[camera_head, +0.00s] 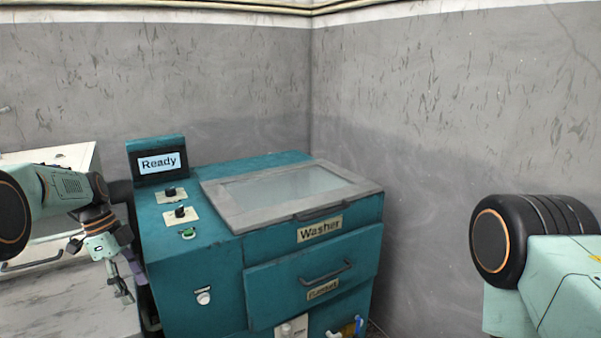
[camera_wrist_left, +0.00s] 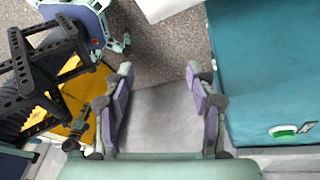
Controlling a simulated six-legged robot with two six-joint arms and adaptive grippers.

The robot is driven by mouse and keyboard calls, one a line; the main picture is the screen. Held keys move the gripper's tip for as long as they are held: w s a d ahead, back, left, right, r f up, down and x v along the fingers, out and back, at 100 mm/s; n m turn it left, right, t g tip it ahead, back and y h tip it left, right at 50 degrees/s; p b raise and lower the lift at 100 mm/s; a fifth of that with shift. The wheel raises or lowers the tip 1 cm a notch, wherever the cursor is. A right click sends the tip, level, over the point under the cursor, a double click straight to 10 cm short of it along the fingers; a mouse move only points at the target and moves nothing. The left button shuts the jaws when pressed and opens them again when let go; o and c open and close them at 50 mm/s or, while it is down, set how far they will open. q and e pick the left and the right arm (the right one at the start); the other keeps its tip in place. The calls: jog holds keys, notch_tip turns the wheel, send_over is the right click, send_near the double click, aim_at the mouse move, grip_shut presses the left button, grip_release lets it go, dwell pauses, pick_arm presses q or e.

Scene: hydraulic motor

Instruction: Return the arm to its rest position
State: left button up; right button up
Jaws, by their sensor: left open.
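My left gripper (camera_head: 122,284) hangs at the left of the head view, beside the washer's left side, pointing down. The left wrist view shows its two purple-padded fingers (camera_wrist_left: 160,88) apart with nothing between them. Below them lie a grey surface and dark speckled floor. My right arm shows only in part at the right edge of the head view, and its gripper is out of view.
The teal washer (camera_head: 205,265) has a closed glass lid (camera_head: 290,190), a screen reading "Ready" (camera_head: 159,163), knobs and a green button (camera_head: 189,234). It also fills the right of the wrist view (camera_wrist_left: 270,70). Grey walls stand behind.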

pick_arm(q)
jog(key=s+d+f+n+y, duration=0.1)
jog(key=s+d+f+n, duration=0.2)
jog(key=s+f, duration=0.4)
jog(key=s+d+f+n+y+b, duration=0.1)
jog(key=s+d+f+n, duration=0.3)
jog(key=f, duration=0.5)
jog(key=s+d+f+n+y, duration=0.1)
jog(key=s+d+f+n, duration=0.15)
jog(key=s+f, duration=0.5)
jog(key=s+d+n, duration=0.2)
jog(key=s+n, duration=0.2)
jog(key=s, duration=0.8)
jog(key=s+d+r+n+t+b, duration=0.1)
jog(key=s+n, duration=0.3)
jog(key=s, duration=0.7)
jog(key=shift+s+d+r+y, duration=0.15)
jog(key=shift+s+d+y, duration=0.2)
jog(key=shift+d, duration=0.4)
